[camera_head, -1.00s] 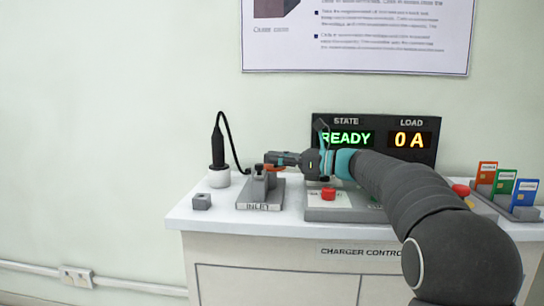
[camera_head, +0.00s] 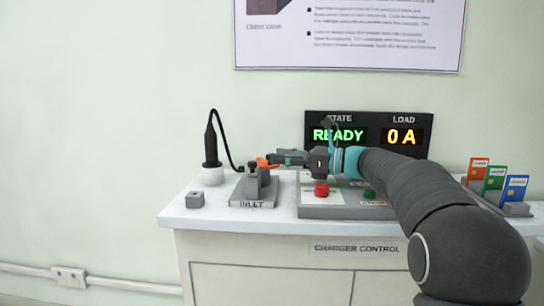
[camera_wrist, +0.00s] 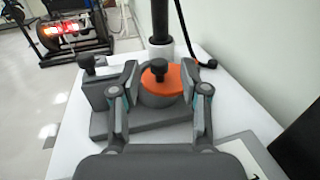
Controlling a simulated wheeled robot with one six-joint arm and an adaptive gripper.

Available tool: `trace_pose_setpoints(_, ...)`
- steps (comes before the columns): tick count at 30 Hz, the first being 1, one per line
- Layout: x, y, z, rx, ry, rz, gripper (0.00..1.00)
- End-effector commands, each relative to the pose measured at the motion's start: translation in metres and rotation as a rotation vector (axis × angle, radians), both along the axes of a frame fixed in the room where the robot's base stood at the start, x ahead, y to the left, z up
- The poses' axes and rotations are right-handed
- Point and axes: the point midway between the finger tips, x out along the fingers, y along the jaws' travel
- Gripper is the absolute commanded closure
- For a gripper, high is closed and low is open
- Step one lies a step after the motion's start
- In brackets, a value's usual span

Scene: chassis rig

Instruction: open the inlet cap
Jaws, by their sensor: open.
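The inlet (camera_head: 253,190) is a grey fixture with an upright post, on the left part of the counter. In the wrist view its orange cap (camera_wrist: 175,86), with a dark knob (camera_wrist: 160,68), lies over a short grey cylinder (camera_wrist: 158,102). The cap shows as a small orange patch in the head view (camera_head: 265,163). My gripper (camera_wrist: 159,78) is open, with one finger on each side of the cap. The right finger is very close to the cap's edge; contact cannot be told. In the head view my gripper (camera_head: 281,158) reaches in from the right at cap height.
A black charging plug (camera_head: 211,145) with a cable stands in a white holder (camera_head: 213,176) behind the inlet. A control panel with a red button (camera_head: 321,190) is at the right, below a READY display (camera_head: 340,136). Colored cards (camera_head: 494,179) stand farther right.

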Motion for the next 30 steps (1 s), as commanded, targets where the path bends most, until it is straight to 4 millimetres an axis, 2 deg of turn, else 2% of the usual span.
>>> trace_pose_setpoints(1, -0.002, -0.012, 0.0, 0.0, 0.0, -0.004, 0.55)
trace_pose_setpoints(6, -0.011, -0.045, 0.0, 0.001, 0.0, -0.005, 0.55)
trace_pose_setpoints(12, -0.018, -0.073, 0.0, 0.001, 0.0, -0.004, 0.55)
trace_pose_setpoints(18, -0.021, -0.083, 0.0, 0.0, 0.0, -0.001, 0.55)
trace_pose_setpoints(26, -0.021, -0.084, 0.0, 0.0, 0.0, -0.001, 0.55)
trace_pose_setpoints(30, -0.022, -0.084, 0.0, -0.001, -0.001, -0.001, 0.9)
